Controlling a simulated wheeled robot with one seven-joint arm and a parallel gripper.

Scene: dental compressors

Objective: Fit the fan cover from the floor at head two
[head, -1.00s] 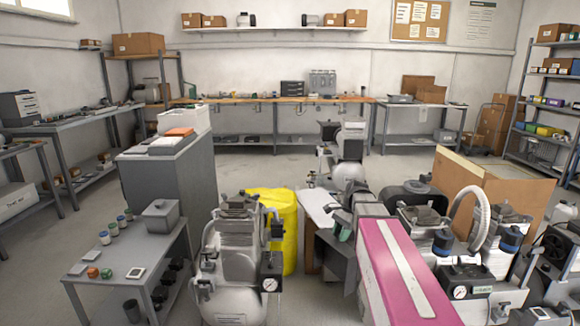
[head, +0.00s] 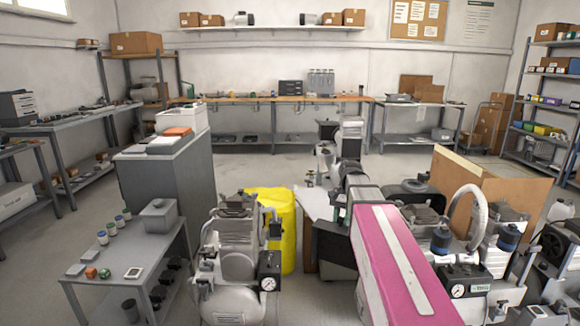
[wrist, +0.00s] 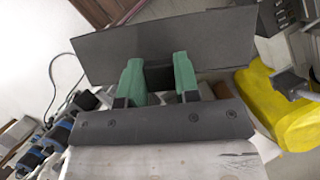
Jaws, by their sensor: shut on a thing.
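The fan cover is a dark grey panel in the wrist view (wrist: 215,42), with a dark block on it between my green finger pads. My gripper (wrist: 158,76) is shut on that block. In the head view, the dark cover (head: 335,250) hangs under my gripper (head: 341,214), left of my pink arm link. A compressor (head: 235,260) with a gauge stands in front, left of the cover. More compressor heads (head: 425,220) stand to the right, partly behind my arm. I cannot tell which is head two. The cover appears apart from them.
A grey cabinet (head: 170,195) and low table (head: 125,255) stand left. A large brown panel (head: 495,180) rises at the right. Open floor lies toward the back.

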